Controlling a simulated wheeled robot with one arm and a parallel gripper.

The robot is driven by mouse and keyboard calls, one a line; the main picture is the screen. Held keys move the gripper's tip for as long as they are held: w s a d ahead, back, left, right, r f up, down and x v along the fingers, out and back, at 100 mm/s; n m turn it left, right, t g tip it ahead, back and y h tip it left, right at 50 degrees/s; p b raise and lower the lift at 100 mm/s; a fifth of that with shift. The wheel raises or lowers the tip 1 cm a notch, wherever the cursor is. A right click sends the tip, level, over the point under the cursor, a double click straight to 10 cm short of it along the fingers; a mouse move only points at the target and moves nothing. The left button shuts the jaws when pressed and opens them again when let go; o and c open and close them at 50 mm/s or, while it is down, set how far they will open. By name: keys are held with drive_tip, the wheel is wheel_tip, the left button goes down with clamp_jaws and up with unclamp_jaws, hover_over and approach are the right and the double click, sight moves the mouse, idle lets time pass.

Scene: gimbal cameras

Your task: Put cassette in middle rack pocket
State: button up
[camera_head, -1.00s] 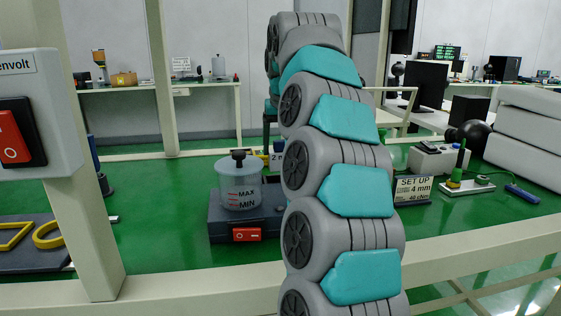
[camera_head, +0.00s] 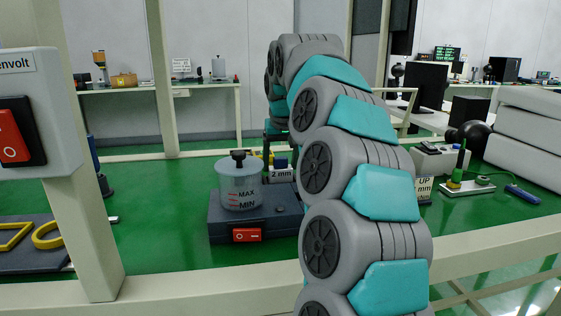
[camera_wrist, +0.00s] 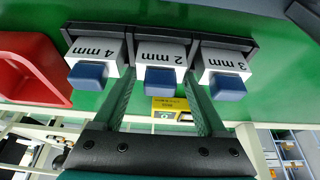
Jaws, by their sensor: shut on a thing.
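In the wrist view, a white cassette marked 2 mm (camera_wrist: 160,54) with a blue knob is in the middle of a dark rack (camera_wrist: 160,29), between a 4 mm cassette (camera_wrist: 97,50) and a 3 mm cassette (camera_wrist: 222,59). The labels appear upside down. My gripper (camera_wrist: 160,75) is shut on the 2 mm cassette, with one dark green finger on each side. The cassette is roughly in line with its neighbours; its exact depth in the pocket cannot be told.
A red bin (camera_wrist: 30,70) stands beside the rack in the wrist view. In the head view, a dark device with a clear jar (camera_head: 240,188) stands left of my arm. A post and a switch box (camera_head: 35,115) are at the left.

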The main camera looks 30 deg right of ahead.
drive_tip(key=o, duration=1.4)
drive_tip(key=shift+c, duration=0.2)
drive_tip(key=shift+r, duration=0.4)
drive_tip(key=p+v, duration=0.2)
drive_tip(key=v, duration=0.9)
drive_tip(key=shift+s+r, duration=0.25)
